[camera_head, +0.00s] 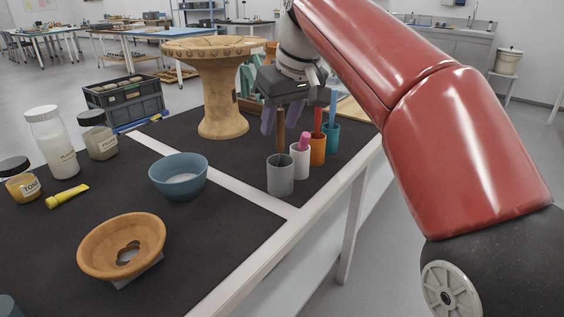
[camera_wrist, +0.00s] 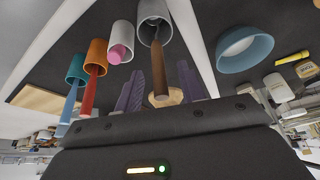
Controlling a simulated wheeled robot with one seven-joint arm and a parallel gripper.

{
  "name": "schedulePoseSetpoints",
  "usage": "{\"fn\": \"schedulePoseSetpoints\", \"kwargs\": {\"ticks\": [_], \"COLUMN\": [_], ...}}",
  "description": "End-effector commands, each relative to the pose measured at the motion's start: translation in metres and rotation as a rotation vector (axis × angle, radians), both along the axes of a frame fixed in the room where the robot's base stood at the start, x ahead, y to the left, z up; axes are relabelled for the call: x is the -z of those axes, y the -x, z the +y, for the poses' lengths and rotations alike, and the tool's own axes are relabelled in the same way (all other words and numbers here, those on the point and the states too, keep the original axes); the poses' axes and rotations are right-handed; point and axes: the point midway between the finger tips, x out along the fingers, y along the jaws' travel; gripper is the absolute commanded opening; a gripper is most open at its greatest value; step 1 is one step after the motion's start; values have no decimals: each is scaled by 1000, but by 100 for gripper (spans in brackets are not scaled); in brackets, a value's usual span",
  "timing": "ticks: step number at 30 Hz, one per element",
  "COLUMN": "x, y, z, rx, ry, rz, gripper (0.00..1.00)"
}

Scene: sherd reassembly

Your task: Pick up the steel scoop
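A tool with a brown handle stands in the grey cup (camera_head: 281,178) on the black bench mat. I take it for the steel scoop (camera_head: 281,135); its lower end is hidden inside the cup. In the wrist view the brown handle (camera_wrist: 159,85) rises from the grey cup (camera_wrist: 147,32) towards my gripper. My gripper (camera_head: 287,130) is above the cup, pointing down, with its two purple fingers apart on either side of the handle. In the wrist view my gripper (camera_wrist: 160,68) is open, with a gap visible on both sides of the handle.
Close by stand a white cup (camera_head: 299,164) with a pink-ended tool, an orange cup (camera_head: 318,150) with a red handle and a teal cup (camera_head: 332,136) with a blue handle. A blue bowl (camera_head: 178,178) is left; a clay pedestal vessel (camera_head: 222,95) stands behind.

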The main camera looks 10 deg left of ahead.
Motion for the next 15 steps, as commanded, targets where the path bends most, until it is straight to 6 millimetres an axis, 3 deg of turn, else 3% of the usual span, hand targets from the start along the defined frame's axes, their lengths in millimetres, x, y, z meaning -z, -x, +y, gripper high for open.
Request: {"fn": "schedulePoseSetpoints", "kwargs": {"ticks": [1,6,14,15], "x": [11,25,26,26], "y": [-1,-5,-6,-6], "z": [2,7,8,8], "rx": [-1,-1,0,0], "ry": [1,1,0,0], "rz": [2,0,-1,-1], "gripper": [39,39,39,34]}}
